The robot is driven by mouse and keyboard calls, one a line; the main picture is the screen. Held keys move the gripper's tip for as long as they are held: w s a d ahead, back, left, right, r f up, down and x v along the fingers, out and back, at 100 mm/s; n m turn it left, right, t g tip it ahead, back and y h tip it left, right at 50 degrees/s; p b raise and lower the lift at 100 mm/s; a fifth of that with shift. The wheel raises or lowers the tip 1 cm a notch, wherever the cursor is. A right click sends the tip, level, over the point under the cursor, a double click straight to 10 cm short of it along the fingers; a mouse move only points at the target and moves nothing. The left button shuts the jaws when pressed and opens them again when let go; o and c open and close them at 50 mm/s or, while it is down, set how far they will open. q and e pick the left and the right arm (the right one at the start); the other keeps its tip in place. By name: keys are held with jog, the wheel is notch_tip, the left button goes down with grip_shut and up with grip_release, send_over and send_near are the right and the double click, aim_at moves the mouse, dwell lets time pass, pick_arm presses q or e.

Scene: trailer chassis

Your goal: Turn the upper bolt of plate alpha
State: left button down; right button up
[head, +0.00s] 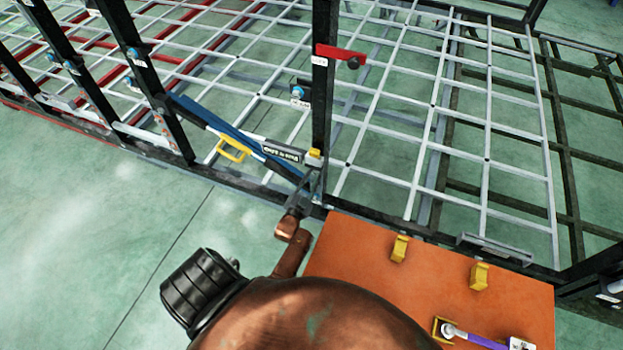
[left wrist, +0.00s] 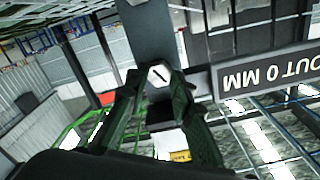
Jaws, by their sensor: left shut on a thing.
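In the left wrist view, a pale hexagonal bolt head (left wrist: 158,77) with a black line across it sits on a dark grey upright plate (left wrist: 150,35). My left gripper (left wrist: 160,90) has its two dark fingers on either side of the bolt head and is shut on it. In the head view, my left gripper (head: 302,193) is at the foot of the black post (head: 321,105), partly hidden by the post and my copper-coloured arm. The bolt cannot be made out there. My right gripper is not in view.
A dark label bar (head: 283,152) and a yellow handle (head: 231,149) are close to my left gripper. A red bar (head: 341,53) juts from the post. An orange table (head: 360,250) holds yellow blocks and a purple-handled tool (head: 475,340). Open floor lies at left.

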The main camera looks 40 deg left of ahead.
pick_arm(q)
jog(key=shift+s+f, duration=0.2)
jog(key=shift+f, duration=0.15)
jog(key=c, duration=2)
grip_release()
jog(key=o, duration=0.3)
jog(key=shift+r, duration=0.25)
jog(key=shift+w, duration=0.1)
jog(key=v, duration=1.2)
jog(key=shift+r, duration=0.1)
